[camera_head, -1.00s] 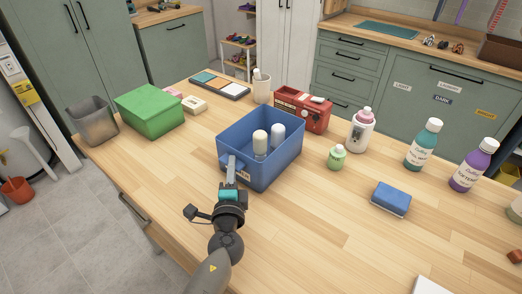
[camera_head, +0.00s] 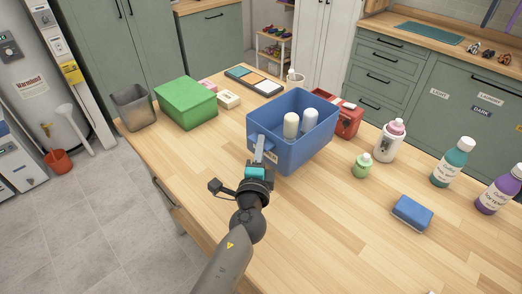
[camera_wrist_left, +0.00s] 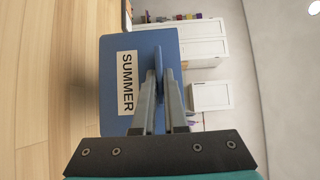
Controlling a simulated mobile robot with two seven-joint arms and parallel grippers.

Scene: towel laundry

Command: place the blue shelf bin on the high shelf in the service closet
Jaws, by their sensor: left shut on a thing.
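The blue shelf bin (camera_head: 300,153) is an open box with two white-capped bottles (camera_head: 300,123) inside. It appears to be raised slightly above the wooden counter. My left gripper (camera_head: 261,150) is shut on the tab at its near left side. In the left wrist view the bin (camera_wrist_left: 112,60) shows a "SUMMER" label (camera_wrist_left: 127,83), and the fingers (camera_wrist_left: 159,95) pinch the blue tab. My right gripper is not in view. The high shelf cannot be made out.
Open floor (camera_head: 95,220) lies left.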

